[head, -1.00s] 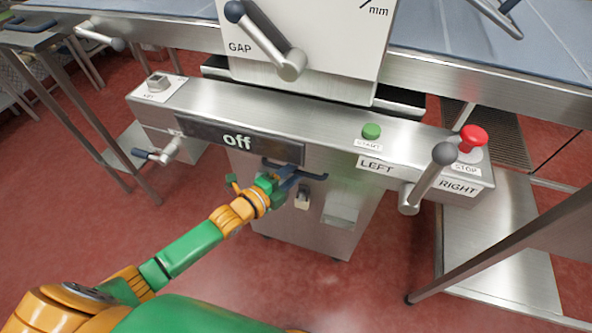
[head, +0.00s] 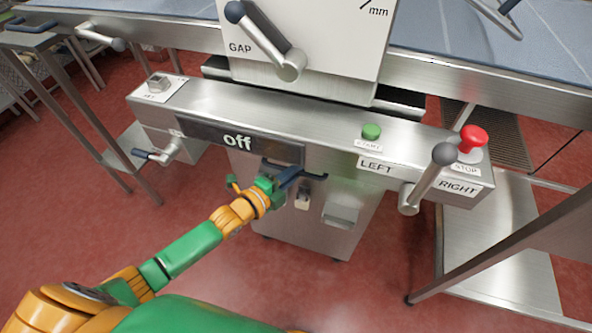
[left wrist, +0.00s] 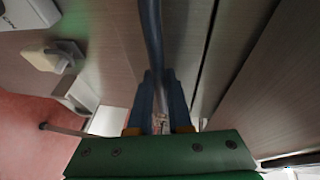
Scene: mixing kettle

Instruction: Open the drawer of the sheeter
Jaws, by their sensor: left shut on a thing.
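The sheeter (head: 300,215) is a steel machine with a control bar across its front and a cabinet below. A dark bar handle (head: 312,176) runs along the cabinet just under the control bar. My left gripper (head: 288,178) is at this handle, shut on it. In the left wrist view the handle (left wrist: 151,35) runs between the two blue fingers of my left gripper (left wrist: 160,95). Whether the drawer front stands out from the cabinet is hard to tell. My right gripper is not in view.
A display (head: 238,140) reading "off" sits above my left gripper. A green start button (head: 371,131), a red stop button (head: 472,139) and a left-right lever (head: 428,180) are on the bar. A steel table leg (head: 500,245) slants at the right. Red floor lies open in front.

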